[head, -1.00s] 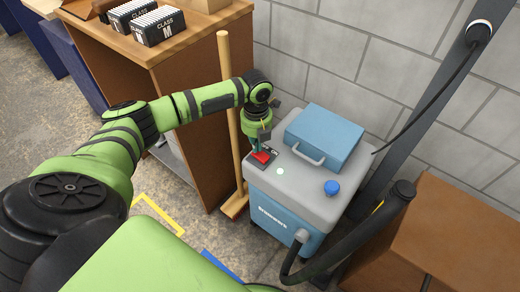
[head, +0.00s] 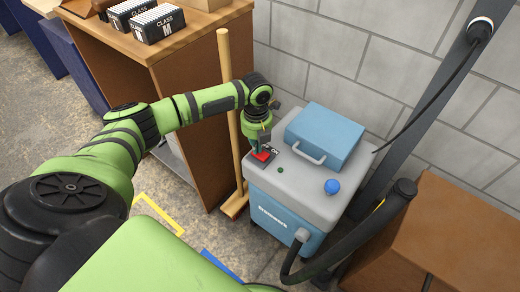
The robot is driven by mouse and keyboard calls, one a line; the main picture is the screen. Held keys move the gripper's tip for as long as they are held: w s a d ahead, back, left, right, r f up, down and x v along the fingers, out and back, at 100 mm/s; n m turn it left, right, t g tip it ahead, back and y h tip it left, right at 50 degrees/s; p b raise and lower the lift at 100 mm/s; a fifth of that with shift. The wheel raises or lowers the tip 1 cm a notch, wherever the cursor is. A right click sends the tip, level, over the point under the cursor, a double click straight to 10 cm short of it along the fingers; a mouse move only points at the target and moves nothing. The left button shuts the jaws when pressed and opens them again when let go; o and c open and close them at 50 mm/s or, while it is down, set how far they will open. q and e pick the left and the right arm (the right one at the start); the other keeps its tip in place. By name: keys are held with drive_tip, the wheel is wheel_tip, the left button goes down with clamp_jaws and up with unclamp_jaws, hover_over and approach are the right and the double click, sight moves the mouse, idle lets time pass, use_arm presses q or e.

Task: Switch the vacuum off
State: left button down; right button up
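The vacuum (head: 295,190) is a grey and blue box standing on the floor against the wall. A red rocker switch (head: 262,155) on a dark plate marked ON sits on its top at the near left. A small round lamp (head: 280,169) beside the switch is dark green and unlit. My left gripper (head: 257,146) points down with its tips at the switch, seemingly touching it. It partly hides the switch plate, and the fingers are too small to tell whether they are open or shut. My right gripper is not in view.
A blue case with a handle (head: 323,136) and a blue knob (head: 332,186) are on the vacuum's top. A black hose (head: 345,240) curves in front. A wooden pole (head: 229,110) stands left, beside a brown cabinet (head: 190,75). A cardboard box (head: 450,235) is at right.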

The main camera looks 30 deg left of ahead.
use_arm(q)
drive_tip(key=shift+s+f, duration=0.1)
drive_tip(key=shift+f, duration=0.05)
drive_tip(key=shift+r+p, duration=0.9)
drive_tip(key=shift+p, duration=0.2)
drive_tip(key=shift+r+p, duration=0.3)
drive_tip(key=shift+r, duration=0.1)
drive_tip(key=shift+r+p, duration=0.85)
drive_tip(key=shift+p, duration=0.15)
drive_tip(key=shift+r+p, duration=1.35)
drive_tip(key=shift+p, duration=0.2)
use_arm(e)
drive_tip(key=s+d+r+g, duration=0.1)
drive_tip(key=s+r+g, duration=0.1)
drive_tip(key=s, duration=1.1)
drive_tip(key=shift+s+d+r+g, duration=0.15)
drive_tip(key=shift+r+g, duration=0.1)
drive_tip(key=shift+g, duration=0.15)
